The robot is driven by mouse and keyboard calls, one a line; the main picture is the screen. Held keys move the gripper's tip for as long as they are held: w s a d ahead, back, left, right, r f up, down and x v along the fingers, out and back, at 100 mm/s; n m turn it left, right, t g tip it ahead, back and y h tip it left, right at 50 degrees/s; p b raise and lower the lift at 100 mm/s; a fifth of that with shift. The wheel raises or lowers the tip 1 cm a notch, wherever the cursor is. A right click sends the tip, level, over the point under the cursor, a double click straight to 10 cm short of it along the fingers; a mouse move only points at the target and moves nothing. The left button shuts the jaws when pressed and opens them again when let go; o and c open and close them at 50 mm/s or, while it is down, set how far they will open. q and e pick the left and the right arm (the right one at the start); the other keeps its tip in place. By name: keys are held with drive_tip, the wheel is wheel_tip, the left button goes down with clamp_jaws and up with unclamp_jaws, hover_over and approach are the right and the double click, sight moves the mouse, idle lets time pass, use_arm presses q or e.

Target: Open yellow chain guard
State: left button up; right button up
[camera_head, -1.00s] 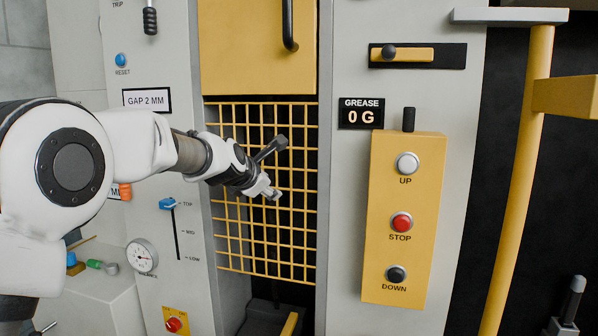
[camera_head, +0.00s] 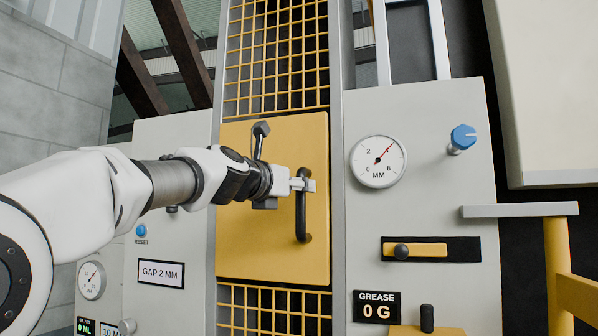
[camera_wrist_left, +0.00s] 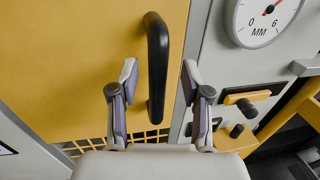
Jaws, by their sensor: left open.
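The yellow chain guard (camera_head: 262,240) is a flat panel, closed flush in the machine front, with yellow mesh above and below it. Its black vertical bar handle (camera_head: 301,218) is near the panel's right edge. My left gripper (camera_head: 307,185) is at the upper part of the handle in the head view. In the left wrist view the left gripper (camera_wrist_left: 157,85) is open, with one finger on each side of the handle (camera_wrist_left: 157,65); neither finger visibly grips it. My right gripper is not in view.
Right of the guard are a round MM gauge (camera_head: 378,162), a blue knob (camera_head: 462,138), a yellow slider (camera_head: 415,250) and a grease display (camera_head: 377,307). A grey ledge on a yellow post (camera_head: 520,210) juts out at right. A GAP 2 MM sign (camera_head: 161,272) is at left.

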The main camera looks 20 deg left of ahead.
use_arm(q)
drive_tip(key=w, duration=0.2)
drive_tip(key=w+f, duration=0.1)
drive_tip(key=w, duration=0.1)
drive_tip(key=shift+d, duration=0.3)
drive_tip(key=shift+s+a+r, duration=0.1)
drive_tip(key=shift+s+r, duration=0.15)
drive_tip(key=shift+s, duration=0.4)
drive_tip(key=shift+c, duration=0.7)
drive_tip(key=shift+s+r, duration=0.1)
drive_tip(key=shift+s, duration=0.2)
clamp_jaws()
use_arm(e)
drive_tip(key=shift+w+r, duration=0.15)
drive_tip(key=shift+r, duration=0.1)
use_arm(q)
drive_tip(key=shift+f+h, duration=0.2)
drive_tip(key=shift+h, duration=0.1)
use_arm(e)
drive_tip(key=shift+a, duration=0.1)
